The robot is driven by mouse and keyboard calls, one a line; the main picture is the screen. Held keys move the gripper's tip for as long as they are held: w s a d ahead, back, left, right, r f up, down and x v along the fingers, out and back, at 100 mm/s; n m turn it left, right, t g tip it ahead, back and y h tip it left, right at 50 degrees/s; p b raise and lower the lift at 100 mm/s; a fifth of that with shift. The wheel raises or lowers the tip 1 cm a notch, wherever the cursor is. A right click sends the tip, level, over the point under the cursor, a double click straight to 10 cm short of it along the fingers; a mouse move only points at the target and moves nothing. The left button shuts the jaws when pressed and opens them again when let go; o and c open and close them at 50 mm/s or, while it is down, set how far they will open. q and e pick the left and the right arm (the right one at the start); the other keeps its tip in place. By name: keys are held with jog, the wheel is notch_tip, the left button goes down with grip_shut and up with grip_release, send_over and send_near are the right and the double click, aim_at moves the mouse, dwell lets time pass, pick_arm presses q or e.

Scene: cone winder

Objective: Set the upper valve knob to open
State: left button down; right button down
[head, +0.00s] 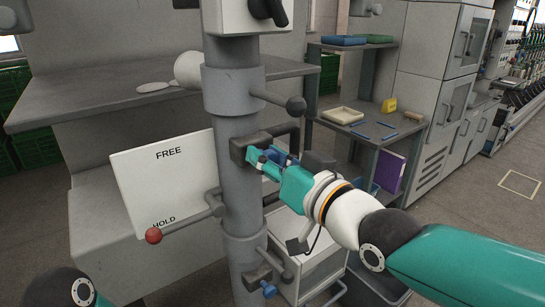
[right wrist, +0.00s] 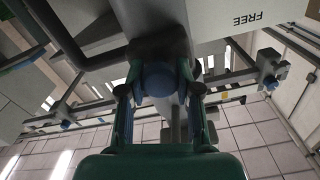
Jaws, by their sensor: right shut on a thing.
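The upper valve (head: 240,148) is a dark block on the grey vertical post (head: 238,110). Its blue knob (right wrist: 158,78) sits between the fingers in the right wrist view. My right gripper (head: 264,162) reaches in from the right in the head view and is shut on this knob. It also shows in the right wrist view (right wrist: 158,90), with one finger on each side of the knob. The fingers hide much of the knob in the head view, and I cannot read its setting. My left gripper is out of view.
A lower valve with a blue knob (head: 268,290) is on the post below. A red-ball lever (head: 153,235) stands by the white FREE/HOLD plate (head: 165,180), near HOLD. A grey ball-ended lever (head: 295,104) sticks out above my right gripper. A shelf (head: 360,128) stands behind.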

jog(key=shift+d, duration=0.1)
jog(key=b+v, duration=0.1)
jog(key=v, duration=0.3)
jog(key=shift+f, duration=0.1)
jog(key=c, duration=1.3)
grip_release()
jog(key=o, duration=0.5)
jog(key=shift+s+d, duration=0.1)
jog(key=shift+s, duration=0.1)
